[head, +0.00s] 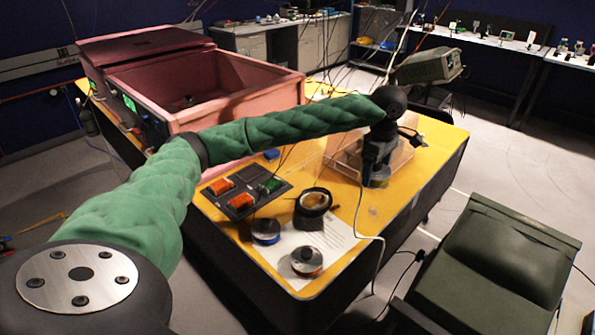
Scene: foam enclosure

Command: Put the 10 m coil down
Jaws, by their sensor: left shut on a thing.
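My left gripper (377,158) is at the end of my green-sleeved arm, pointing down over the right part of the yellow table (425,165). It is shut on a small dark, round coil (377,180), partly hidden by the fingers. The held coil is in front of or over a clear bin (345,160); I cannot tell whether it touches anything. No length label is readable. My right gripper is out of view.
A printed white sheet (335,238) lies under or beside the front coils. A dark tray (245,197) holds orange and green blocks. A pink foam box (215,85) stands at the back left. A white cable hangs over the front edge near a green chair (495,255).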

